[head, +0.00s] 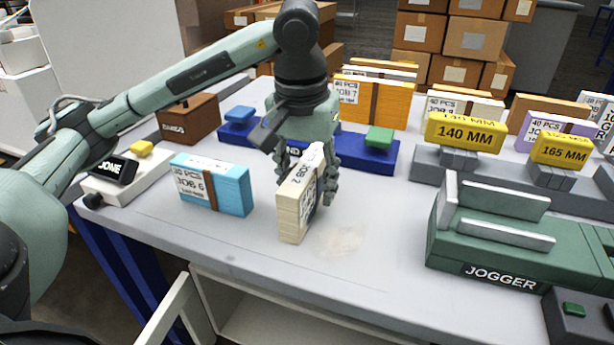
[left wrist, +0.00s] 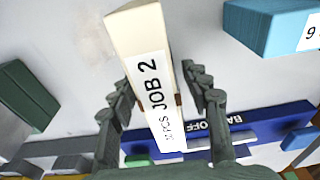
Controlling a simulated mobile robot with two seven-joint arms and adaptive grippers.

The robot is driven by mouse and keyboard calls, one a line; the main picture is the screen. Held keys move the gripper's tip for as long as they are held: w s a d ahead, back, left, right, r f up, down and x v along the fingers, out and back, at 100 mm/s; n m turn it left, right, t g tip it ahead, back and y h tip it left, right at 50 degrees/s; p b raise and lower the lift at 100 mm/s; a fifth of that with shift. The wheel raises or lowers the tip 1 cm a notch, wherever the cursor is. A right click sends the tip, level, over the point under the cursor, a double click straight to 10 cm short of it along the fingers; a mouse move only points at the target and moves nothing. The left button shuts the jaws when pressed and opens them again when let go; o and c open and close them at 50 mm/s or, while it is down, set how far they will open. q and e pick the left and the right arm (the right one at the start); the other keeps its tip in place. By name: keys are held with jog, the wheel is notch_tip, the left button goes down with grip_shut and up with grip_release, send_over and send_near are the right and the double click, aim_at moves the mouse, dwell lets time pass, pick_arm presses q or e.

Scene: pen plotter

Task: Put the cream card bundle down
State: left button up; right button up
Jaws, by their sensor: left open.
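The cream card bundle (head: 298,200), labelled JOB 2, stands upright on its edge on the grey table (head: 260,245). It has a brown band around it. My left gripper (head: 310,180) comes down over it from above and behind, with its fingers on either side of the bundle. The left wrist view shows the cream bundle (left wrist: 140,40) between the two fingers (left wrist: 158,95), with a gap on each side. The left gripper is open. My right gripper is not in view.
A blue JOB 6 bundle (head: 215,185) stands to the left. A blue tray (head: 365,150) with a green block (head: 379,137) lies behind. The green jogger (head: 485,235) is at the right. The table front between bundle and jogger is clear.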

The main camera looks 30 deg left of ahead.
aim_at(307, 165)
pick_arm(q)
jog(key=shift+r, duration=0.55)
notch_tip(307, 165, up, 4)
jog(key=shift+s+p, duration=0.15)
jog(key=shift+p, duration=0.4)
jog(key=r, duration=0.2)
jog(key=r+p, duration=0.1)
jog(key=r, duration=0.1)
jog(key=s+r, duration=0.1)
jog(key=r, duration=0.1)
jog(key=shift+d+p, duration=0.15)
jog(key=shift+p, duration=0.25)
jog(key=shift+o, duration=0.5)
jog(key=shift+r, duration=0.55)
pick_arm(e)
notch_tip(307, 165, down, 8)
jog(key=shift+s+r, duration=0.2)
